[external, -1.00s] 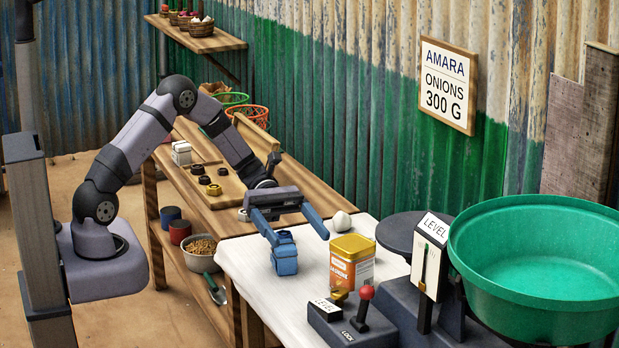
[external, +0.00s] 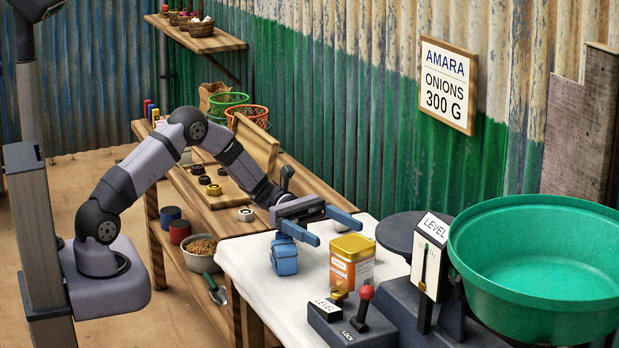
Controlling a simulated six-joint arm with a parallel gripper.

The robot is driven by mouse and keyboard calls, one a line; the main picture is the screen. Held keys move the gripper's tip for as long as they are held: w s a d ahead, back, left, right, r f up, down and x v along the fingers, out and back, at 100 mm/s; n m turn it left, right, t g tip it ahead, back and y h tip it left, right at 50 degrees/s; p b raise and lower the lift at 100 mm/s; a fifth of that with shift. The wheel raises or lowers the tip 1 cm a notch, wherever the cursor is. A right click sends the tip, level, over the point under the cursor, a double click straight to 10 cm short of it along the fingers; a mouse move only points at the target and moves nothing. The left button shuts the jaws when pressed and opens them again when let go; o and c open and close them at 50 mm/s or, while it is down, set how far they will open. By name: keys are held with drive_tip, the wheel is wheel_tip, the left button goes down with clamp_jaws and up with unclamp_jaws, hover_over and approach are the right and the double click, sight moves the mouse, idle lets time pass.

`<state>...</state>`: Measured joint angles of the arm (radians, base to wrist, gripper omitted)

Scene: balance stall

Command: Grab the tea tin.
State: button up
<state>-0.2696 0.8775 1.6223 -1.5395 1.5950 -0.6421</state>
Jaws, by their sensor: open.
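The tea tin (external: 351,268) is a yellow-orange tin with a gold lid and a pale label. It stands upright on the white cloth (external: 262,285), left of the balance. My gripper (external: 336,232) is open, its two blue fingers pointing right. The fingers look to be above or behind the tin's upper left, with no clear contact. A blue block-like object (external: 284,258) stands on the cloth below the near finger, left of the tin.
The balance has a dark plate (external: 403,236), a large green basin (external: 545,262) and a red-knobbed lock lever (external: 366,291) close in front of the tin. Weights (external: 213,189) lie on the wooden bench behind. The cloth's front left is clear.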

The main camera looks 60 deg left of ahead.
sight(347, 239)
drive_tip(key=shift+f+p+x, duration=0.15)
drive_tip(key=shift+x, duration=1.15)
drive_tip(key=shift+f+p+x, duration=0.15)
drive_tip(key=shift+x, duration=1.1)
drive_tip(key=shift+w, duration=0.2)
drive_tip(key=c, duration=1.3)
drive_tip(key=shift+r, duration=0.1)
wheel_tip(347, 239, up, 10)
drive_tip(key=shift+a+f, duration=0.1)
